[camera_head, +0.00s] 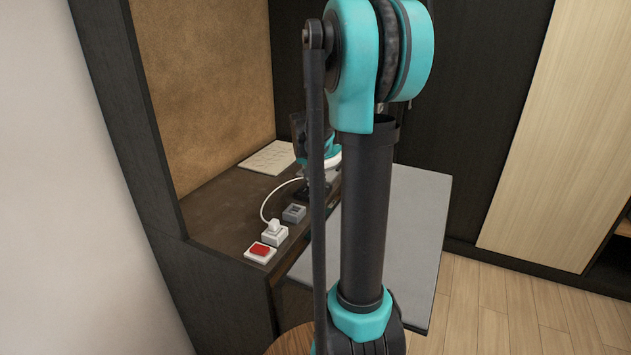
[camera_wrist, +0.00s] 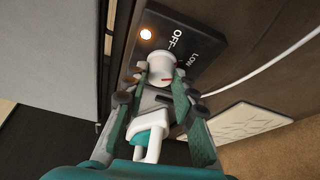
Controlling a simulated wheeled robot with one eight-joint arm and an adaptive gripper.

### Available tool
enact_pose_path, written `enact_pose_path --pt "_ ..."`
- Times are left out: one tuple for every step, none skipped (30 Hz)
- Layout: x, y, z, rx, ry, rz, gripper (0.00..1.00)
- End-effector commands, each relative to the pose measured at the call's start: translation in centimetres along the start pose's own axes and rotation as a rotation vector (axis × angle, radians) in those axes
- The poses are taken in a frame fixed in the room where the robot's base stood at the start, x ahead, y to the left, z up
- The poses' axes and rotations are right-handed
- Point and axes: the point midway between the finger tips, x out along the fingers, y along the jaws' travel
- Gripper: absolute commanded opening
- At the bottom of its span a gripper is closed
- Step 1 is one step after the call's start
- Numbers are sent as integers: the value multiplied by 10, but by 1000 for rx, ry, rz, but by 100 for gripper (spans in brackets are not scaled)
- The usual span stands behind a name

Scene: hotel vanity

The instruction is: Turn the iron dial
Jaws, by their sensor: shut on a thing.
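The iron dial (camera_wrist: 161,66) is a short white knob with a red mark, on a dark control panel (camera_wrist: 200,40) in the wrist view. The panel carries the words OFF and LOW beside the dial and a glowing orange-white light (camera_wrist: 146,34). My gripper (camera_wrist: 160,82) has a finger on each side of the dial and is shut on it. The red mark is on the side of the dial nearest LOW, but its exact setting is hard to read. In the head view my own arm hides the dial and most of my gripper.
On the dark counter (camera_head: 215,212) a white cord (camera_head: 266,205) runs to a white plug and socket (camera_head: 274,232). A red switch (camera_head: 261,249) and a grey block (camera_head: 294,213) sit beside it. A pale patterned mat (camera_head: 267,158) lies behind. A grey board (camera_head: 415,215) is at the right.

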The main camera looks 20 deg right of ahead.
Motion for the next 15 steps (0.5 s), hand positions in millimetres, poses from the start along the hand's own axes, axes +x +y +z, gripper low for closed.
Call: enact_pose_path --pt "0 -1 0 10 0 4 0" --pt "0 -1 0 16 0 6 0" --pt "0 -1 0 22 0 9 0" --pt "0 -1 0 27 0 11 0" --pt "0 -1 0 30 0 12 0" --pt "0 0 0 34 0 14 0" --pt "0 0 0 36 0 15 0" --pt "0 0 0 37 0 15 0" --pt "0 0 0 38 0 16 0" --pt "0 0 0 38 0 16 0" --pt "0 0 0 39 0 16 0" --pt "0 0 0 39 0 16 0" --pt "0 0 0 39 0 16 0" --pt "0 0 0 38 0 16 0" --pt "0 0 0 38 0 16 0"
